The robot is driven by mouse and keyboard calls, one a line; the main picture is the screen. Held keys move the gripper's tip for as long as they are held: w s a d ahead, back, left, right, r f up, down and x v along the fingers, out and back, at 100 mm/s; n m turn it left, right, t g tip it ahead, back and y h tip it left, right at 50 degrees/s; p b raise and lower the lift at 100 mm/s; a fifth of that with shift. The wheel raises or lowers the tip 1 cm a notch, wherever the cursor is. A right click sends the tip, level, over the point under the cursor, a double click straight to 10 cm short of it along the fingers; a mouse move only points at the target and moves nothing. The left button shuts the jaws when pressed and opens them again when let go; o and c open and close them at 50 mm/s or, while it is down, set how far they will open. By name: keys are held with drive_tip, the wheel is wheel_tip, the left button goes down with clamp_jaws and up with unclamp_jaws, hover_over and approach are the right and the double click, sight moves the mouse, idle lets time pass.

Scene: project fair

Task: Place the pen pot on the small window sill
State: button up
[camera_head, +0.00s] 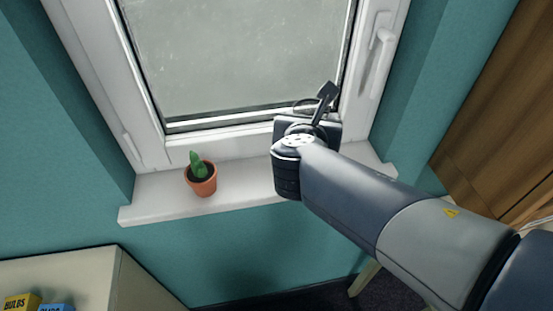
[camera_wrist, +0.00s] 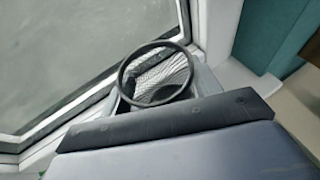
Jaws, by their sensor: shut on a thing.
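The pen pot is a mesh cup (camera_wrist: 172,78) with a round black rim, seen from above and at a slant in the wrist view. It appears empty. My gripper (camera_head: 319,107) is shut on it, in front of the window. In the head view the pot is mostly hidden behind my wrist; only a thin dark rim shows. The small window sill (camera_head: 241,189) is a white ledge under the window. My wrist covers its right-middle part, so I cannot tell whether the pot touches it.
A small cactus in a terracotta pot (camera_head: 201,182) stands on the left part of the sill. The window handle (camera_head: 379,45) juts out at upper right. A pale cabinet (camera_head: 70,268) with small boxes stands at lower left. Bare sill shows between the cactus and my wrist.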

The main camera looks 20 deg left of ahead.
wheel_tip(320, 180, down, 9)
drive_tip(key=shift+s+f+b, duration=0.1)
drive_tip(key=shift+f+b, duration=0.05)
drive_tip(key=shift+b, duration=1)
drive_tip(key=shift+f, duration=0.15)
drive_tip(key=o, duration=1)
drive_tip(key=shift+s+r, duration=0.25)
drive_tip(key=shift+r, duration=0.05)
drive_tip(key=v, duration=1.1)
drive_tip(key=shift+s+d+p, duration=0.2)
drive_tip(key=shift+s+p, duration=0.05)
drive_tip(key=shift+p, duration=0.05)
drive_tip(key=shift+w, duration=0.1)
